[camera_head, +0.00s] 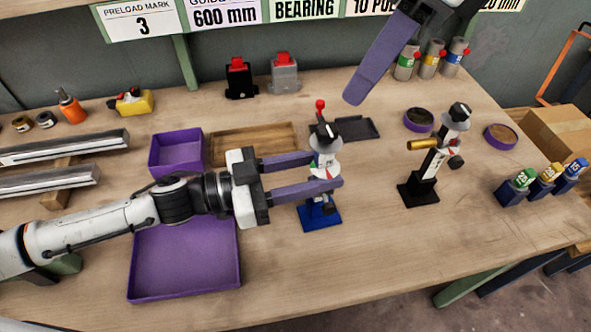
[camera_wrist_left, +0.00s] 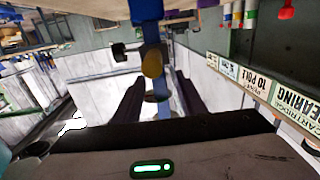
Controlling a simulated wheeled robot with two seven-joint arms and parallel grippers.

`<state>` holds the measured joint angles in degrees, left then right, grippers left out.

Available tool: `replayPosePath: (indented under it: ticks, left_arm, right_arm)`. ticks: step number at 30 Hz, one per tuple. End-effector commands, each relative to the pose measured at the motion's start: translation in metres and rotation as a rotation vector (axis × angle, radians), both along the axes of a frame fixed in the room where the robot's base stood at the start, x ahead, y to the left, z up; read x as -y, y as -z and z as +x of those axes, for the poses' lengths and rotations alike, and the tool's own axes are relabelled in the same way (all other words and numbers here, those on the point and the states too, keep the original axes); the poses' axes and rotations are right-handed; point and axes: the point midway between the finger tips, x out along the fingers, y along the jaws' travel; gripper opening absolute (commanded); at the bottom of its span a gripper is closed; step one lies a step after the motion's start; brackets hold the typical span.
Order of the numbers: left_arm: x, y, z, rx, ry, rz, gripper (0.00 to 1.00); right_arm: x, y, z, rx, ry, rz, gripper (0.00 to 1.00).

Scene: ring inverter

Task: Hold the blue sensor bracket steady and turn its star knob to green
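The blue sensor bracket (camera_head: 320,216) stands upright on the bench in the head view, with a blue base, a white disc and a dark knob (camera_head: 325,134) on top. A red-tipped lever rises behind it. My left gripper (camera_head: 328,171) reaches in from the left, its two purple fingers spread apart at the bracket's upper part. Contact cannot be told. My right gripper (camera_head: 380,60) is raised at the top; only one purple finger shows. The knob's colour setting is unreadable.
A similar bracket with a black base (camera_head: 418,194) stands to the right. Purple trays (camera_head: 185,290) and a wooden tray (camera_head: 255,143) lie left and behind. Coloured-cap blocks (camera_head: 545,180) sit at the right edge. The front middle bench is clear.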

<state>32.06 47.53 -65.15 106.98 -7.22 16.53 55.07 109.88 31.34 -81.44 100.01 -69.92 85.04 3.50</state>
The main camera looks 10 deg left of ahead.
Motion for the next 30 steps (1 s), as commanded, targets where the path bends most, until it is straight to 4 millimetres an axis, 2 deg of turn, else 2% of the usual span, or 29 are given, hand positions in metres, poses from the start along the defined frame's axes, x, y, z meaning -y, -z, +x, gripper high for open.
replayPosePath:
  ticks: [4,12,19,22,24,25,30]
  left_arm:
    - [0.008,0.000,0.003,0.000,0.000,0.000,0.38]
    - [0.009,0.000,0.003,0.000,0.000,0.001,0.38]
    - [0.008,0.000,0.003,0.000,0.000,0.001,0.00]
    - [0.008,0.000,0.003,0.000,0.000,0.001,0.00]
    - [0.008,0.000,0.003,0.000,0.000,0.001,0.00]
    - [0.008,0.000,0.003,0.000,0.000,0.001,0.00]
    - [0.008,0.000,0.003,0.000,0.000,0.001,0.00]
  right_arm:
    - [0.000,0.000,0.000,-0.001,0.000,0.001,0.31]
    - [0.000,0.000,0.000,-0.001,0.000,0.001,0.31]
    - [0.000,0.000,0.000,-0.001,0.000,0.001,0.31]
    - [0.000,0.000,0.000,-0.001,0.000,0.001,0.31]
    - [0.000,0.000,0.000,-0.002,-0.002,0.003,0.41]
    - [-0.001,0.001,0.000,-0.004,-0.004,0.006,0.43]
    - [-0.011,0.016,-0.009,-0.046,-0.078,0.091,0.43]
